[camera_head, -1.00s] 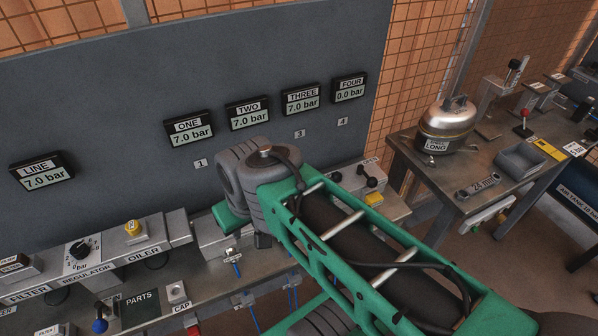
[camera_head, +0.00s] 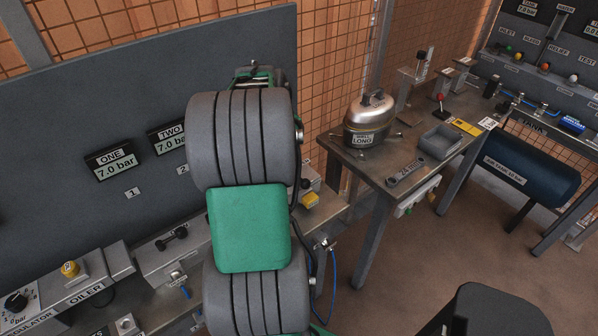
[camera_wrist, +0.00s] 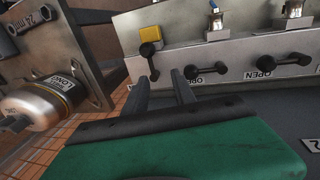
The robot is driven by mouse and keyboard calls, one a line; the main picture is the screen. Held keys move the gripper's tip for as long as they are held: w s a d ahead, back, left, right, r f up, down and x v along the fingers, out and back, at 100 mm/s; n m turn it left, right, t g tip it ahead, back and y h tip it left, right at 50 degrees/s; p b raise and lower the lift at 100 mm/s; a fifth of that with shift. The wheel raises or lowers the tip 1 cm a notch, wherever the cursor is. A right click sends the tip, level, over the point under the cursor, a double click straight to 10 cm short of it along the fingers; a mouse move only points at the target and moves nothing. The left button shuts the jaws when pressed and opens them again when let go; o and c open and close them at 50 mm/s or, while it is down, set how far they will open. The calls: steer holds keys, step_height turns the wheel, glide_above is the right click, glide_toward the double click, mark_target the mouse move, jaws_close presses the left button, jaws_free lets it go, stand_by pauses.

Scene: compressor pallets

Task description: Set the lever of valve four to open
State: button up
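Valve four's black lever (camera_wrist: 151,62), by position the leftmost in the upside-down wrist view, hangs from a round pivot beside a yellow block (camera_wrist: 150,34). It points toward my gripper, across the direction of the neighbouring levers. My gripper (camera_wrist: 158,77) is open; its two dark fingers stand apart, with the lever's end between or just beyond their tips. Whether they touch it I cannot tell. In the head view my arm hides the gripper and most of valve four; the yellow block (camera_head: 311,201) shows at the arm's right edge.
Two neighbouring levers (camera_wrist: 206,69) (camera_wrist: 288,61) lie along the valve bank, with an OPEN label (camera_wrist: 263,69) between them. The dark back panel (camera_head: 60,100) stands close behind the valves.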

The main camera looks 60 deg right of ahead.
mark_target(300, 179)
steer(key=d+f, duration=0.1)
steer(key=f, duration=0.1)
steer(key=s+d+f, duration=0.1)
steer(key=f, duration=0.2)
steer(key=s+f+p, duration=0.1)
steer(key=f, duration=0.2)
steer(key=shift+s+d, duration=0.25)
steer(key=shift+d, duration=0.15)
steer(key=shift+w, duration=0.1)
jaws_close()
steer(key=shift+f, duration=0.1)
